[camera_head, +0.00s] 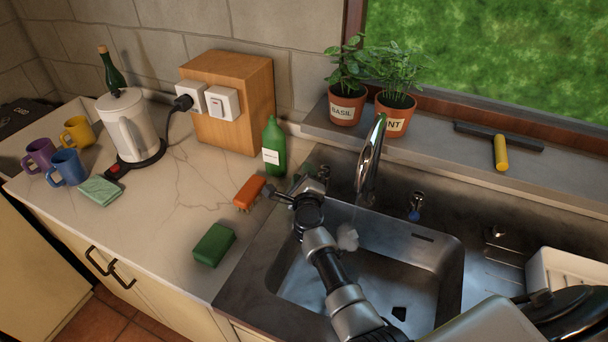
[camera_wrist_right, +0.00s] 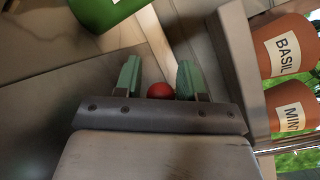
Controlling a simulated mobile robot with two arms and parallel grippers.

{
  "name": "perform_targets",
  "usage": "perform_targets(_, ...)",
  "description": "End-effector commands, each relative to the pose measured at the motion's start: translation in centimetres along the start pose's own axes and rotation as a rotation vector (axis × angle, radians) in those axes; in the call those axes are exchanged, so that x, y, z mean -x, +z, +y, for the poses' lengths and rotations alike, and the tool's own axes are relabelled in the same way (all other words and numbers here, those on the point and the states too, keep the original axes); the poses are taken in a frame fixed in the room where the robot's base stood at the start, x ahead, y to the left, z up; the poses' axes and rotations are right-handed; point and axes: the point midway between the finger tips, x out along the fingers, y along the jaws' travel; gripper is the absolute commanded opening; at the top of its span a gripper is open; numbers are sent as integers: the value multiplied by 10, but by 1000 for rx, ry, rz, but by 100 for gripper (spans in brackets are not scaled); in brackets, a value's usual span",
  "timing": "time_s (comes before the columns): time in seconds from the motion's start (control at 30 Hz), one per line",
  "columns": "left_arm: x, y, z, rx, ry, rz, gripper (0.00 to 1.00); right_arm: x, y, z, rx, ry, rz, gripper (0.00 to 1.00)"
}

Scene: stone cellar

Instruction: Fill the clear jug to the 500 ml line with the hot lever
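The chrome tap (camera_head: 372,160) stands at the back of the sink, its spout over the basin. The hot lever's red knob (camera_wrist_right: 161,91) shows in the right wrist view, between the two green fingertips. My right gripper (camera_wrist_right: 160,78) is open around the knob, with a small gap on the left; contact on the right is unclear. In the head view, my right gripper (camera_head: 309,186) is left of the tap and hides most of the lever. A blue-tipped lever (camera_head: 415,212) stands right of the tap. A pale whitish patch (camera_head: 347,238) shows below the spout; I cannot make out the clear jug.
The steel sink (camera_head: 452,275) lies below my right arm. A green bottle (camera_head: 273,150), orange brush (camera_head: 249,193) and green sponge (camera_head: 214,245) stand close on its left. Potted basil (camera_head: 346,108) and mint (camera_head: 394,118) are on the sill. A kettle (camera_head: 130,125) and mugs are far left.

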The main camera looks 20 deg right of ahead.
Motion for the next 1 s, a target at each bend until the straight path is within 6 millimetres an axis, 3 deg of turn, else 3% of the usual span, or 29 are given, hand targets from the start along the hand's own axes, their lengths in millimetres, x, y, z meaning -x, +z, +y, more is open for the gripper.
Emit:
perform_targets(0.1, 0, 0, 0, 0, 0, 0, 34, 0, 0, -1, 2, -1, -1, 54)
perform_targets(0.47, 4, -1, 0, 0, 0, 1, 34, 8, 1, -2, 6, -2, -2, 54)
perform_targets(0.8, 21, -2, 0, 0, 0, 1, 34, 71, 1, -1, 4, 0, -1, 54)
perform_targets(1.0, 23, -3, 0, 0, 0, 1, 34, 99, 0, 0, 4, -1, -1, 54)
